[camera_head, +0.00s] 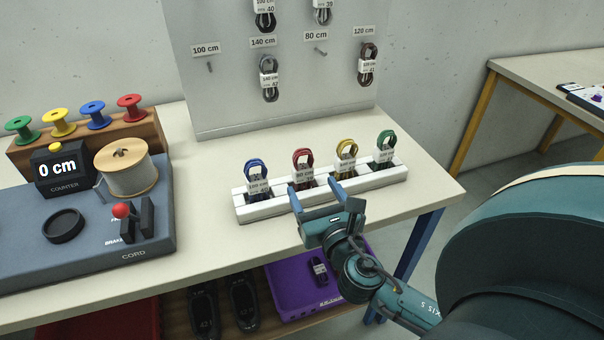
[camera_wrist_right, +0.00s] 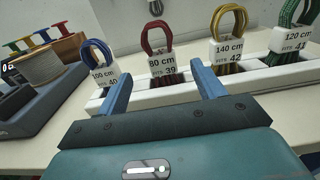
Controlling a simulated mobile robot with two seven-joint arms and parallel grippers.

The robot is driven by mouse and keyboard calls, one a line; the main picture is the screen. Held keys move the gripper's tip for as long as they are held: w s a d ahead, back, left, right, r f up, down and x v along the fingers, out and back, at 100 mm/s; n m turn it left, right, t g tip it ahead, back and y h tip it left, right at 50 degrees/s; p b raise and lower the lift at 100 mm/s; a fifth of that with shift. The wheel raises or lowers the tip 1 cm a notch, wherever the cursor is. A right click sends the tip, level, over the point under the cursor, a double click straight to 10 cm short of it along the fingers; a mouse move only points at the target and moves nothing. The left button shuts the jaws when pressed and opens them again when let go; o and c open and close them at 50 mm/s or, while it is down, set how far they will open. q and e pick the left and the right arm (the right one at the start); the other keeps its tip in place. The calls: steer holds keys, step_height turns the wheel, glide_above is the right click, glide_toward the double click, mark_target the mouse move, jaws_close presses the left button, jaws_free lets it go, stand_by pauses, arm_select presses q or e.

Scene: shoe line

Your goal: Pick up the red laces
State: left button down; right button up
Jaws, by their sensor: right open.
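The red laces (camera_head: 303,159) stand as a looped bundle in a slot of the white rack (camera_head: 262,211) on the table, between the blue and yellow bundles. Their label reads 80 cm in the right wrist view (camera_wrist_right: 155,37). My right gripper (camera_head: 316,192) is open and empty in front of the rack. In the right wrist view its two blue fingers (camera_wrist_right: 163,84) point toward the rack, with the red laces between them and farther off, apart from both. The lower part of the red laces is hidden in the slot. My left gripper is not in view.
Blue laces (camera_head: 257,168), yellow laces (camera_head: 346,150) and green laces (camera_head: 386,141) stand in the same rack. A cord counter station (camera_head: 80,225) is at left. A pegboard (camera_head: 280,105) with hanging laces rises behind.

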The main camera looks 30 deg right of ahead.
mark_target(305, 171)
steer(key=x, duration=0.2)
steer(key=shift+w, duration=0.3)
steer(key=p+x, duration=0.1)
steer(key=x, duration=0.4)
steer(key=shift+d+r, duration=0.1)
steer(key=c, duration=1.1)
